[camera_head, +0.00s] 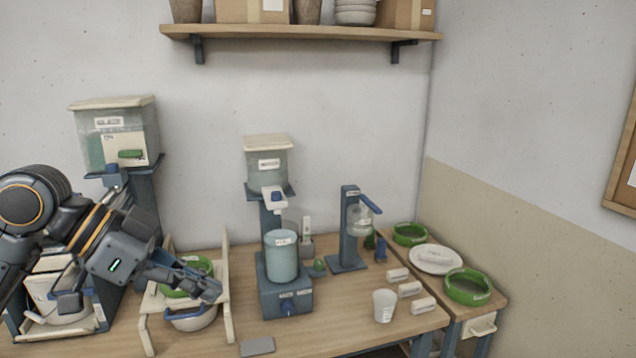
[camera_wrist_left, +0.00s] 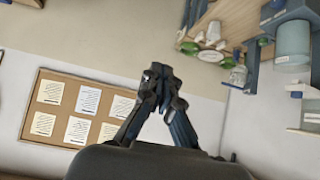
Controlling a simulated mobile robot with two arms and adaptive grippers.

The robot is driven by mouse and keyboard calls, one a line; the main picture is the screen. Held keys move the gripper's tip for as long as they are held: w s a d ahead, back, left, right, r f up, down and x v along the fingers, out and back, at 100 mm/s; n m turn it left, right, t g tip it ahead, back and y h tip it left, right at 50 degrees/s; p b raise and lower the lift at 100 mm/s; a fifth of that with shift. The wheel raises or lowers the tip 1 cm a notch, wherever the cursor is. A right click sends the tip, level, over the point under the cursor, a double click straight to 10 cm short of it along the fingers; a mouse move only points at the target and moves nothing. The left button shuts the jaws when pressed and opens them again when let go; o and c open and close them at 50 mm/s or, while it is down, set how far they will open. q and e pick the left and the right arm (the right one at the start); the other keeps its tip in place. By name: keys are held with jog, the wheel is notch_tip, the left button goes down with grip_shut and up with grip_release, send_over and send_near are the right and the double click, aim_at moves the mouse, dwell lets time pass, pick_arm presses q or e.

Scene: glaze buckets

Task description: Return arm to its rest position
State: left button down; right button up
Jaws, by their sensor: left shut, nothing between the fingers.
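My left gripper (camera_head: 190,283) comes in from the left in the head view, in front of the wooden stand with the white bowl. Its fingers are closed together and hold nothing; the closed fingertips also show in the left wrist view (camera_wrist_left: 160,75). In the head view the fingers overlap the stand and a green ring (camera_head: 197,264), and I cannot tell whether they touch. The white bowl (camera_head: 192,320) hangs low in the wooden stand (camera_head: 228,300), partly hidden by the gripper. My right gripper is in neither view.
A glaze tank (camera_head: 113,135) stands behind my left arm. A white cup (camera_head: 384,306), small white blocks and green rings (camera_head: 468,287) lie to the right. A wall shelf (camera_head: 300,33) is above.

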pick_arm(q)
jog(key=w+a+f+n+t, duration=0.3)
jog(key=w+f+n, duration=0.4)
jog(key=w+f, duration=0.9)
jog(key=a+f+n+y, duration=0.2)
jog(key=a+f+n, duration=0.15)
jog(key=f, duration=1.25)
jog(key=a+f+n+y, duration=0.3)
jog(key=a+f, duration=0.1)
jog(key=f, duration=1.1)
jog(key=s+a+f+g+y, duration=0.2)
jog(key=s+f+y, duration=0.1)
jog(key=s+f, duration=2)
jog(key=s+d+f+g, duration=0.1)
jog(key=s+f, duration=0.3)
jog(key=s, duration=0.6)
jog(key=s+d+f+m+g, duration=0.1)
jog(key=s+f, duration=0.3)
jog(key=s, duration=0.6)
jog(key=s+d+f+g+y, duration=0.1)
jog(key=s+f, duration=0.3)
jog(key=s, duration=0.6)
jog(key=shift+s+d+f+m, duration=0.35)
jog(key=shift+s+d+f, duration=0.05)
jog(key=shift+d, duration=0.35)
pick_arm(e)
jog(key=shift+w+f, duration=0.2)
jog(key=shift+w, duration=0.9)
